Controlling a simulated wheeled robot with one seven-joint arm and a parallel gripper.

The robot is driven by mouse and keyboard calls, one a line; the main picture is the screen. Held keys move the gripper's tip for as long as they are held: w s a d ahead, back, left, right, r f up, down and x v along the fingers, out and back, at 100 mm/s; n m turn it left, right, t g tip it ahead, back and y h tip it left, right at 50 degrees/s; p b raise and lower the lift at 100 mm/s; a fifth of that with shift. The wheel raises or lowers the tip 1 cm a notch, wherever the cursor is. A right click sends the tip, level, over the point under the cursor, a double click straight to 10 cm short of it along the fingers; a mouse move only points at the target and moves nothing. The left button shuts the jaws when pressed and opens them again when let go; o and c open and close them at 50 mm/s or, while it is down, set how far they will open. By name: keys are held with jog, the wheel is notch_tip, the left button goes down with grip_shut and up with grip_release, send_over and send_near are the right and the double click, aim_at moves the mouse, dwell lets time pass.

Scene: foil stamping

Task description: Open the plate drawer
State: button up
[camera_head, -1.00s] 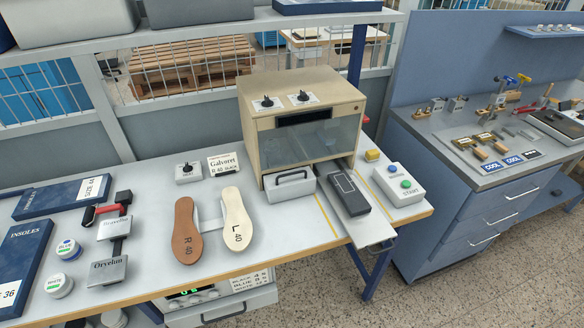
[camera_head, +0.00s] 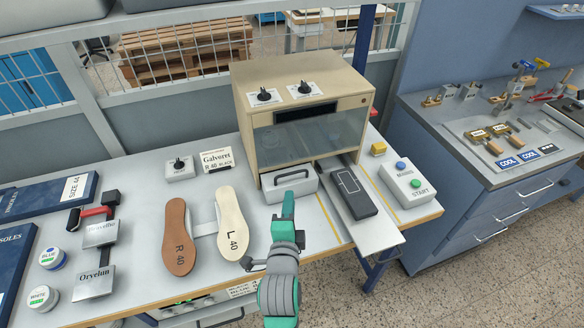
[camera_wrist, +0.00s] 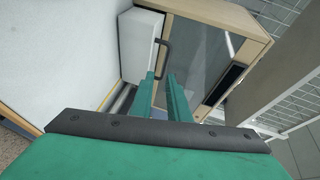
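The plate drawer (camera_head: 284,190) is a light grey box with a dark bar handle (camera_head: 292,174), low on the left of the beige stamping machine (camera_head: 262,120). In the wrist view the drawer (camera_wrist: 138,45) is at the upper middle, and its handle (camera_wrist: 163,57) lies just beyond my fingertips. My gripper (camera_head: 288,200) is in front of the drawer, over the table. In the wrist view my gripper (camera_wrist: 162,78) has its two green fingers apart with a narrow gap and nothing between them. I cannot tell whether a fingertip touches the handle.
A dark block (camera_head: 346,190) lies on a plate right of the drawer. Two insoles, brown (camera_head: 179,237) and cream (camera_head: 232,224), lie left of my arm. A start button box (camera_head: 409,184) stands at the right. Bare table shows between drawer and insoles.

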aim_at(292, 173)
jog(key=shift+m, duration=0.3)
jog(key=x, duration=0.8)
jog(key=r+x, duration=0.1)
jog(key=x, duration=0.3)
jog(key=shift+w+r, duration=0.1)
grip_shut()
dwell(0.9)
